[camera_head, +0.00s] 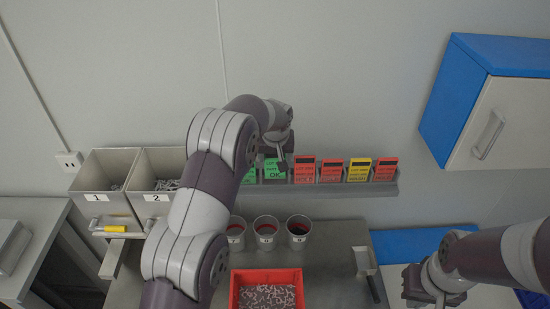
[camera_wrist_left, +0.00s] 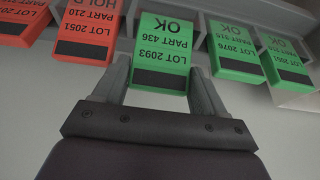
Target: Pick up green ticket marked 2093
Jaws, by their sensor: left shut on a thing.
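The green ticket marked LOT 2093, PART 436, OK (camera_wrist_left: 163,42) stands in the wall rack, upside down in the left wrist view. In the head view its lower part (camera_head: 275,173) shows below my left gripper (camera_head: 281,151). In the left wrist view my left gripper (camera_wrist_left: 160,80) has one finger on each side of this ticket and is shut on it. My right gripper (camera_head: 418,292) is at the lower right of the head view, away from the tickets, and its jaws are not clear.
A green ticket marked 2076 (camera_wrist_left: 236,52) and a red ticket marked 2051 (camera_wrist_left: 85,38) stand close on either side. A yellow ticket (camera_head: 359,170) is farther right. A blue cabinet (camera_head: 450,105) hangs at right.

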